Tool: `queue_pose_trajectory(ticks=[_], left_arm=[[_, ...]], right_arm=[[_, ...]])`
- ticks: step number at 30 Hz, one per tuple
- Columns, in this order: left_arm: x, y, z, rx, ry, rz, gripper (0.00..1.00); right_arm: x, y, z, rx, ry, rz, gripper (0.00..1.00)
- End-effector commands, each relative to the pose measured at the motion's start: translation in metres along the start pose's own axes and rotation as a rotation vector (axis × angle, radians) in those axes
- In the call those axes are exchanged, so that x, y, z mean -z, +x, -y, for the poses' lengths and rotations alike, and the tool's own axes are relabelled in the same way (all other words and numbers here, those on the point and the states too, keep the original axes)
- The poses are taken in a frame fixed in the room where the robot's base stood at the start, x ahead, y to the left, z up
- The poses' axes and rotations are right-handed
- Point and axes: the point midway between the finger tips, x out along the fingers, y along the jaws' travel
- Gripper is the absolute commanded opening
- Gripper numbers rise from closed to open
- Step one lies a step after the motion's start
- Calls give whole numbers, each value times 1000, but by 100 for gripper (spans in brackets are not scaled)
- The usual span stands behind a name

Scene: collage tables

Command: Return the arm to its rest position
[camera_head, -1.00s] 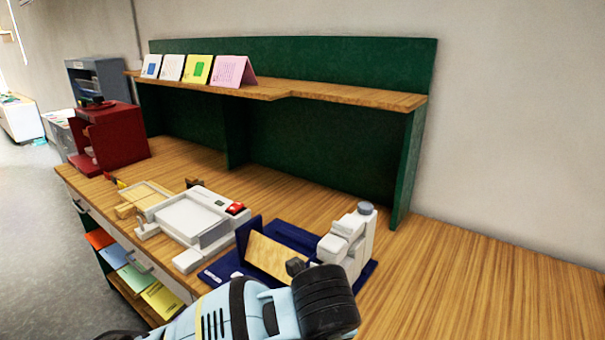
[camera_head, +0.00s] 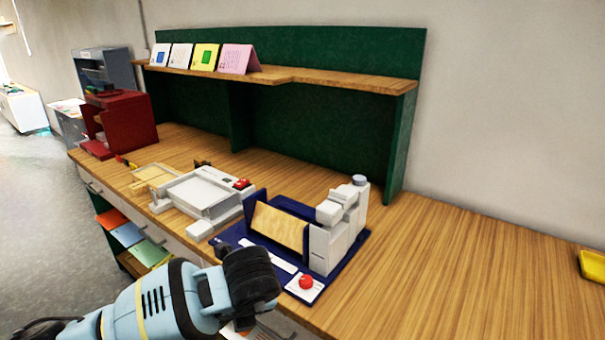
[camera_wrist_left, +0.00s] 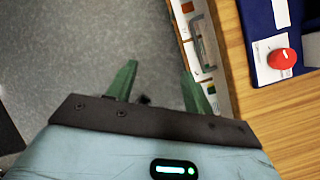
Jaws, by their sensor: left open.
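My left arm (camera_head: 190,300) comes in from the lower left of the head view, in front of the table's front edge; its fingers are hidden there. In the left wrist view my left gripper (camera_wrist_left: 157,82) shows two green fingers spread apart with nothing between them. The grey floor lies behind the fingers, and the table edge is just right of the right finger. My right gripper is in neither view.
A blue-based device (camera_head: 343,262) with a red button (camera_head: 306,282) stands near the front edge of the wooden table (camera_head: 440,260). A white machine (camera_head: 205,192) stands to its left. A green-backed shelf (camera_head: 310,130) holds several cards. The right side of the table is mostly clear.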

Motion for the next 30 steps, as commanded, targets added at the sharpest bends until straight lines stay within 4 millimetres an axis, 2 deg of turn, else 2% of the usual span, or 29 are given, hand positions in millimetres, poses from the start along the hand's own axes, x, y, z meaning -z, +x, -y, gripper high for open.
queue_pose_trajectory(ticks=[1,10,12,15,17,21,23,24,27,30], left_arm=[[-8,9,-17,-32,-21,4,52],[-44,48,-105,-191,-128,22,52],[-17,57,-86,-110,-63,-77,52],[14,67,-70,-5,1,-200,52],[35,71,-60,67,37,-278,52],[90,71,-33,286,105,-486,52],[116,66,-20,406,119,-585,52],[133,60,-11,496,120,-653,52],[167,38,8,742,81,-811,52],[185,12,22,984,-24,-932,52]], right_arm=[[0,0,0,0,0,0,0],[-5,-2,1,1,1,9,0],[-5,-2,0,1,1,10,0],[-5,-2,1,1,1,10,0],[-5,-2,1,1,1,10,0],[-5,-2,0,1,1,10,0],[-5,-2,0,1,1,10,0],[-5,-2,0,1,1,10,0],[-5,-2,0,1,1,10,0],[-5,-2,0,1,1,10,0]])
